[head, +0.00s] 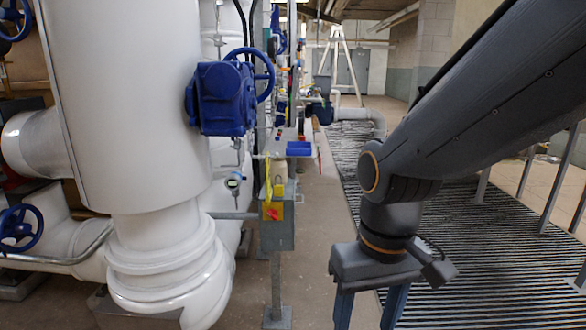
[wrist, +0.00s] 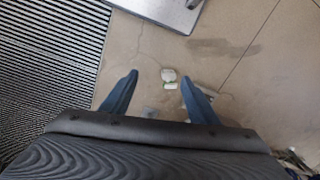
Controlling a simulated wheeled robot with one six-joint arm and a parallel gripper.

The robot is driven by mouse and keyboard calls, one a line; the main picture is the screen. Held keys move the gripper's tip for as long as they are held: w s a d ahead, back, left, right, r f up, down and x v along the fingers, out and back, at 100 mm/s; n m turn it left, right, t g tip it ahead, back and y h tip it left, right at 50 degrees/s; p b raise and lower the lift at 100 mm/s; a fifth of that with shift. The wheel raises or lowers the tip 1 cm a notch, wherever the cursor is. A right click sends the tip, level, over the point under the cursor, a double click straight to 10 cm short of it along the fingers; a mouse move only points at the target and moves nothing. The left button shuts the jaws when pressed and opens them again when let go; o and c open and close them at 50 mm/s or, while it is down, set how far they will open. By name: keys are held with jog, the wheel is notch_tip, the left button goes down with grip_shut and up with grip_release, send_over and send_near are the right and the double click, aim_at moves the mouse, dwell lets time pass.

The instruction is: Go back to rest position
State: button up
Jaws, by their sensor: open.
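My gripper (head: 368,308) hangs at the lower right of the head view, pointing down, with its fingers cut off by the bottom edge. In the wrist view my gripper (wrist: 157,92) shows two blue fingers spread well apart. My arm comes in from the upper right of the head view and bends down to the gripper. The gripper is to the right of the control box post and apart from it.
A large white pipe (head: 125,110) with a blue valve actuator (head: 222,98) fills the left. A grey box (head: 278,228) with a red knob on a yellow plate (head: 272,211) stands on a post in the middle. Striped floor grating (head: 480,250) lies right; a concrete walkway (head: 320,215) runs between.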

jog(key=d+r+m+p, duration=0.2)
jog(key=d+r+p, duration=0.6)
jog(key=p, duration=0.7)
jog(key=shift+s+r+m+h+p, duration=0.25)
jog(key=shift+r+m+h+p, duration=0.05)
jog(key=shift+r, duration=0.35)
